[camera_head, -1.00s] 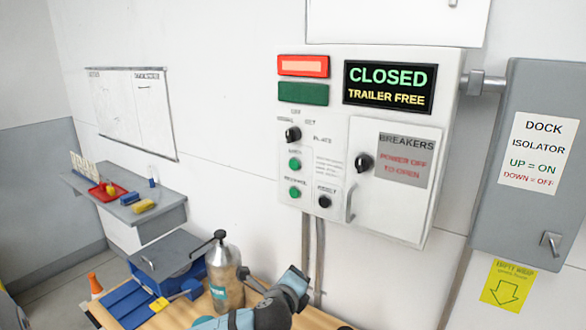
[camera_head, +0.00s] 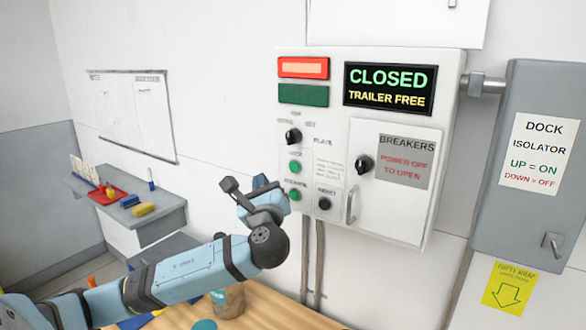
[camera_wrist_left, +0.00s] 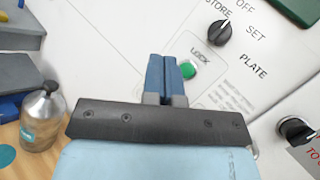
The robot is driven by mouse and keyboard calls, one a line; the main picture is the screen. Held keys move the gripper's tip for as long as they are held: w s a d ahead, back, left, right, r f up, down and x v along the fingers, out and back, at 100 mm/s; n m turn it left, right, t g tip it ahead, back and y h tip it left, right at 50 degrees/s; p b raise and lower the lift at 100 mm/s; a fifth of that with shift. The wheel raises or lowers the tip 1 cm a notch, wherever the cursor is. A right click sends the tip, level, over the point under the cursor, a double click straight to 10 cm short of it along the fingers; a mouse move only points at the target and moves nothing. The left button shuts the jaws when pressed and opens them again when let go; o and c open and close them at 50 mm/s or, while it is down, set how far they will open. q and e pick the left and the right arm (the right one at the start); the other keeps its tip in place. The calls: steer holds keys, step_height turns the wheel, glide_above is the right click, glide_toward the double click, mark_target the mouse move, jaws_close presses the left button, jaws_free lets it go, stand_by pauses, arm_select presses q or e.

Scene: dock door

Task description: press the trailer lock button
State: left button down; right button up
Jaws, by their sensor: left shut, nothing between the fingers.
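The trailer lock button is the upper green round button (camera_head: 294,167) on the white control box (camera_head: 447,150). In the left wrist view the green button (camera_wrist_left: 188,70) sits below the word LOCK. My left gripper (camera_head: 262,183) is in front of the wall, just left of the box and slightly lower than the button. In the left wrist view its blue fingertips (camera_wrist_left: 171,63) are together and empty, close beside the button in the picture; I cannot tell whether they touch it. The box's display (camera_head: 388,89) reads CLOSED, TRAILER FREE. My right gripper is not in view.
A second green button (camera_head: 294,194), a black selector knob (camera_head: 293,136) and a black button (camera_head: 324,204) are near. The breaker door (camera_head: 385,200) has a handle. A metal bottle (camera_wrist_left: 43,118) stands on the wooden bench (camera_head: 270,310). The grey isolator (camera_head: 525,230) hangs right.

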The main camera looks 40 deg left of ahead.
arm_select(q)
glide_toward(285, 156)
steer(key=a+r, duration=0.1)
steer(key=a, duration=0.2)
steer(key=shift+w+r, duration=0.2)
steer(key=shift+w, duration=0.4)
steer(key=shift+w, duration=0.15)
stand_by(1.5)
steer(key=shift+w, duration=0.3)
steer(key=shift+w, duration=0.35)
stand_by(0.7)
steer(key=shift+s, duration=0.1)
steer(key=shift+s+p, duration=0.4)
steer(key=shift+s, duration=0.35)
